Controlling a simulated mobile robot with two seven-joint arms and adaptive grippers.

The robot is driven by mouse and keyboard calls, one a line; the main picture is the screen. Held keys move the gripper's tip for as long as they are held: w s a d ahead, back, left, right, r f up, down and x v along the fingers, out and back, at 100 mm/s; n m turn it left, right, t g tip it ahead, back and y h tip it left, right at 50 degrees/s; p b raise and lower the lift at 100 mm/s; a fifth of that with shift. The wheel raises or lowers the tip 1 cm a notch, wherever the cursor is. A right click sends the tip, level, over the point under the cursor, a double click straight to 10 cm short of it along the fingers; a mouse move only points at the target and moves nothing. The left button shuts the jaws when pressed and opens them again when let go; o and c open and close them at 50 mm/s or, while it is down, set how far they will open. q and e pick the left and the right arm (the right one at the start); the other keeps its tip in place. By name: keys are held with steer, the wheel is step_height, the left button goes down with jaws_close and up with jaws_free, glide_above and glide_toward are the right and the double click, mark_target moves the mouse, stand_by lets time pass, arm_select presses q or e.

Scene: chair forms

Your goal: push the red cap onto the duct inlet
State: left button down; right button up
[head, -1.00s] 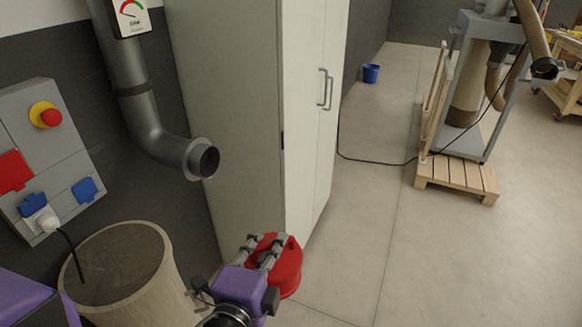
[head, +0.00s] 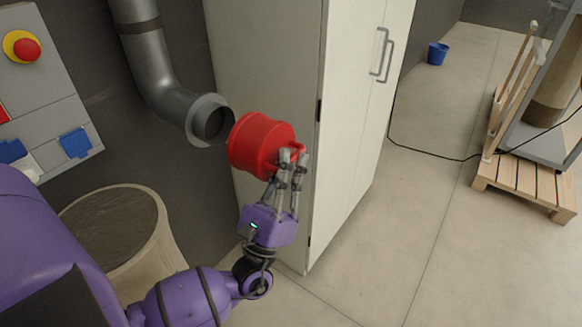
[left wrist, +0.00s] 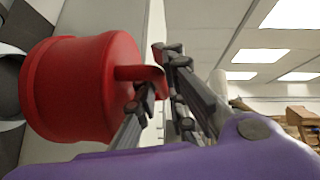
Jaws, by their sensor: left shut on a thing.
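The red cap (head: 258,143) is a short cylinder with a handle on its right side. My left gripper (head: 293,160) is shut on that handle and holds the cap in the air. The duct inlet (head: 211,121) is the open, flanged end of the grey pipe. In the head view the cap is just right of the inlet, with a small gap showing between them. In the left wrist view the cap (left wrist: 85,88) fills the left side, and the gripper's fingers (left wrist: 160,85) are around its handle. My right gripper is not in view.
A tall cabinet (head: 265,60) stands close behind the cap. A wall panel (head: 45,95) with a red button is at the left. A round bin (head: 110,235) stands below the pipe. A wooden pallet (head: 525,185) is at the right, with clear floor (head: 430,130) before it.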

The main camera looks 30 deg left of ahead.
mark_target(271, 154)
arm_select(q)
steer(key=a, duration=0.2)
steer(key=shift+w+a+r, duration=0.15)
steer(key=shift+a, duration=0.95)
steer(key=shift+w+a+p, duration=0.15)
steer(key=shift+a+p, duration=0.15)
steer(key=shift+a, duration=0.85)
steer(key=shift+a+b, duration=0.5)
steer(key=shift+a, duration=0.3)
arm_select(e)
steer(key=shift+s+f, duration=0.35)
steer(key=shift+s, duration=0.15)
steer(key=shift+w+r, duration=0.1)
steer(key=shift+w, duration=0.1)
